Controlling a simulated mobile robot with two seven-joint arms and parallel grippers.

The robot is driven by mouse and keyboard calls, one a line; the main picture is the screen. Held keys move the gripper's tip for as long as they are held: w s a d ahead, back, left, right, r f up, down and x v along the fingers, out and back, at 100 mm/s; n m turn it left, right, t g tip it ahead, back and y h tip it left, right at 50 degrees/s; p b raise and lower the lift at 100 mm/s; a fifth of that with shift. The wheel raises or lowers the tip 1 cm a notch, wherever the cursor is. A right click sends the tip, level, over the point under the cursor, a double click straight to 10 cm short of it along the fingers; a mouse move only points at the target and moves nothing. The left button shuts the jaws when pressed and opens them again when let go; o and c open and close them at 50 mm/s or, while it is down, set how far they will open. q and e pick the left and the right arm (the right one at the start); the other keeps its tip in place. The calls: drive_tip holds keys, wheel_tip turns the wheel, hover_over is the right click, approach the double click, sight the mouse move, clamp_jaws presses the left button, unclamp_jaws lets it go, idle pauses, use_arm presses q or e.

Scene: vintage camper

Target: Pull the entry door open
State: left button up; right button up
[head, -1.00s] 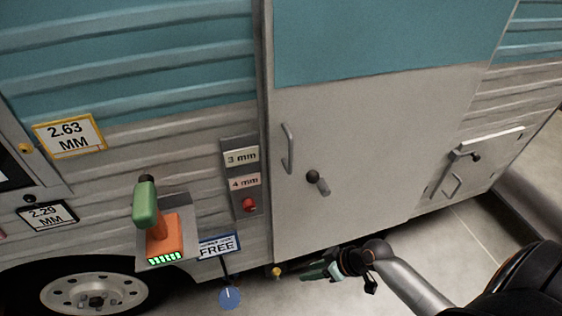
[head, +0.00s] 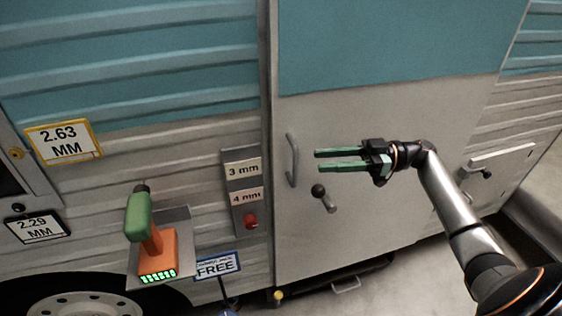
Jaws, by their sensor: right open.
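The entry door (head: 400,110) is a flat panel, teal above and off-white below, and it looks shut in its frame. A grey vertical bar handle (head: 292,160) is on its left side. A dark round knob on a short stem (head: 321,196) is below and right of the handle. My right gripper (head: 317,160) is in front of the door, just right of the bar handle, with its two green fingers pointing left. It is open and empty, and a small gap shows between the fingertips and the handle. My left gripper is not in view.
A panel with 3 mm and 4 mm labels and a red button (head: 251,221) is left of the door. A green and orange tool (head: 150,235) stands on a small shelf further left. A hatch with a latch (head: 490,172) is at the right.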

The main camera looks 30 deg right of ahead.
sight(281, 164)
use_arm(q)
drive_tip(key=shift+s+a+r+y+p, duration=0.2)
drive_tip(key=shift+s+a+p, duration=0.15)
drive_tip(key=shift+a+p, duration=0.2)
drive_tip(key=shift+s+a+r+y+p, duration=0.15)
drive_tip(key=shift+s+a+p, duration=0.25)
drive_tip(key=shift+p, duration=0.2)
use_arm(e)
drive_tip(key=shift+x, duration=5.25)
drive_tip(key=shift+f, duration=0.1)
drive_tip(key=c, duration=0.6)
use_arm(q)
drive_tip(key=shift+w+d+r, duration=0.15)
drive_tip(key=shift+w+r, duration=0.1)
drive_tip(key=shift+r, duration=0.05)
use_arm(e)
clamp_jaws()
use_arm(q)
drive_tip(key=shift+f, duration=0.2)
